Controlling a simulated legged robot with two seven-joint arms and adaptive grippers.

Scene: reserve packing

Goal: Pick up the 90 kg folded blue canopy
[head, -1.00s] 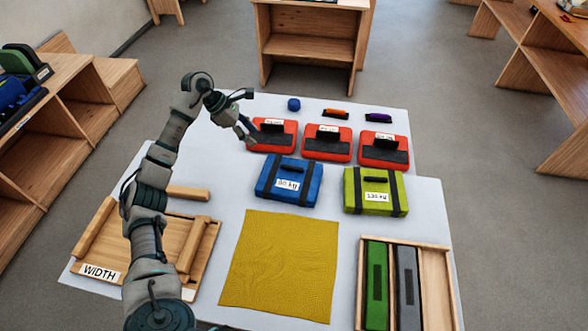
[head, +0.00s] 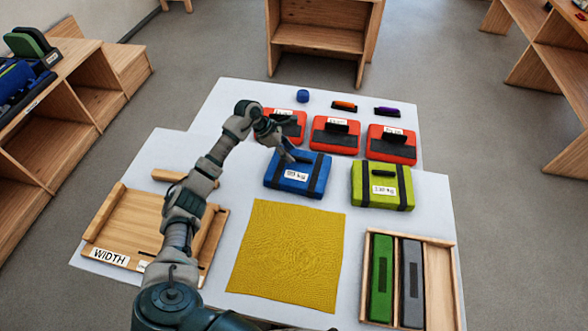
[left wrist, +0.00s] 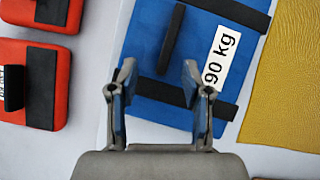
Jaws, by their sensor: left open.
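The folded blue canopy (head: 297,176) lies on the white table, with two dark straps, a dark handle and a white label. In the left wrist view the canopy (left wrist: 200,45) fills the middle and its label reads 90 kg. My left gripper (head: 288,156) is over the canopy's far left part in the head view. In the left wrist view its two fingers (left wrist: 157,82) are apart, with nothing between them but the canopy's surface and the end of the handle behind. Whether the fingers touch the canopy is unclear. My right gripper is out of view.
Red packs (head: 335,137) stand behind the canopy and a lime-green pack (head: 381,186) sits to its right. A yellow cloth (head: 288,257) lies in front. A wooden WIDTH tray (head: 127,229) is at left, and a wooden box (head: 439,285) with green and grey pieces at right.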

